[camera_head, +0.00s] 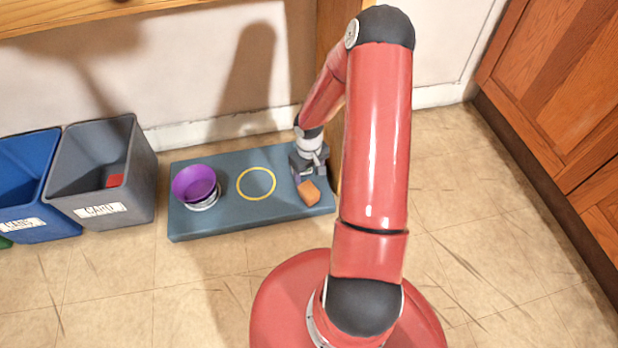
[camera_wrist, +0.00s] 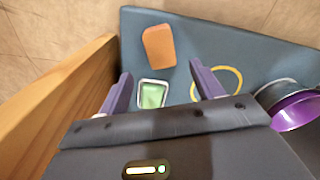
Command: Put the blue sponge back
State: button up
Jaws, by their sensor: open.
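I see no blue sponge in either view. An orange block (camera_head: 309,193), perhaps a sponge, lies on the right part of a blue-grey platform (camera_head: 240,225); it also shows in the wrist view (camera_wrist: 159,46). My gripper (camera_head: 309,172) is low over the platform's right end, just behind the block. In the wrist view its purple fingers (camera_wrist: 160,70) are apart with nothing held. Beyond and between them is a small pale-rimmed green thing (camera_wrist: 152,94), which I cannot make out in the head view. A yellow ring (camera_head: 256,198) is left of the orange block.
A purple bowl (camera_head: 194,182) sits on a grey round piece at the platform's left. A grey bin (camera_head: 138,175) with a red item (camera_head: 115,180) and a blue bin (camera_head: 40,222) stand further left. A wooden post (camera_wrist: 60,105) is close beside my gripper. Floor in front is clear.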

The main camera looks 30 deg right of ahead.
jog(key=s+a+r+t+h, duration=0.1)
jog(key=s+a+r+h, duration=0.1)
jog(key=r, duration=1.1)
jog(key=s+a+r+t+h, duration=0.1)
jog(key=s+a+r, duration=0.15)
jog(key=r, duration=1.05)
jog(key=s+a+r+t+y, duration=0.1)
jog(key=s+a+r, duration=0.3)
jog(key=s+r, duration=0.2)
jog(key=s+a+r+m+t+y, duration=0.1)
jog(key=s+a+r+t+y, duration=0.1)
jog(key=s+a+r, duration=0.3)
jog(key=s+r, duration=0.1)
jog(key=s, duration=0.3)
jog(key=shift+s+a+r+t, duration=0.15)
jog(key=shift+s+r+t, duration=0.15)
jog(key=shift+s+r, duration=0.05)
